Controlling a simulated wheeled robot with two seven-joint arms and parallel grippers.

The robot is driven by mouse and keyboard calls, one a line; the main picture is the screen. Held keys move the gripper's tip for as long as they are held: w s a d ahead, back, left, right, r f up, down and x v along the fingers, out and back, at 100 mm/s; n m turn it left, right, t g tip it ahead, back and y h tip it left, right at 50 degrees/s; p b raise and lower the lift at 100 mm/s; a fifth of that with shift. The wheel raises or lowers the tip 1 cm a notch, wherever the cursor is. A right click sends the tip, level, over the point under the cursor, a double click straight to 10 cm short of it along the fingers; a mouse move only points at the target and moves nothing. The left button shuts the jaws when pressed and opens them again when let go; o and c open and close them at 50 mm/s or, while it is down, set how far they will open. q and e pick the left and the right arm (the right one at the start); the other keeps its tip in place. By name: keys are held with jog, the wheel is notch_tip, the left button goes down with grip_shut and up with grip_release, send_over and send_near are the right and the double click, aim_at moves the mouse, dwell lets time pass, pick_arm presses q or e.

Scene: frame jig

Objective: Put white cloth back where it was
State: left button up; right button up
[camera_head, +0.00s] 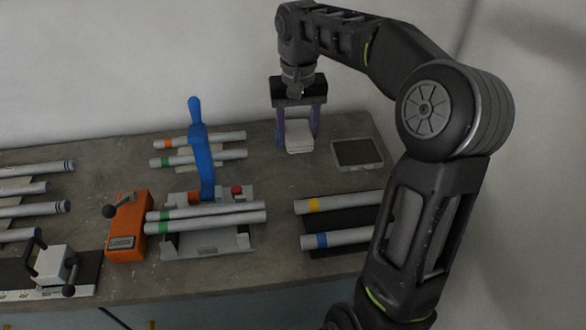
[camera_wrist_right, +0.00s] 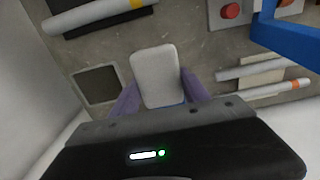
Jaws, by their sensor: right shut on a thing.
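The white cloth (camera_head: 299,136) is a small folded pad held between the fingers of my right gripper (camera_head: 299,132). It also shows in the right wrist view (camera_wrist_right: 157,77) between the two purple fingers. In the head view the gripper is above the back right part of the table, left of a dark square pad with a light rim (camera_head: 357,154). That pad also shows in the right wrist view (camera_wrist_right: 100,85), to the left of the cloth. The cloth looks raised off the table, but the exact height is hard to tell. My left gripper is not in view.
A jig with a blue upright lever (camera_head: 202,150) and a red button stands mid-table, with tubes across it. An orange block (camera_head: 128,228) is left of it. Yellow- and blue-banded tubes (camera_head: 340,202) lie at front right. More tubes lie at far left.

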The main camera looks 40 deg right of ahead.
jog(key=shift+f, duration=0.1)
send_over(297, 170)
jog(key=shift+f+p, duration=0.35)
jog(key=shift+f, duration=2.75)
jog(key=shift+f+p, duration=0.3)
jog(key=shift+f, duration=1.55)
jog(key=shift+f, duration=0.15)
jog(key=o, duration=1.3)
notch_tip(297, 170, up, 12)
jog(key=shift+r+b, duration=0.15)
jog(key=shift+b, duration=0.25)
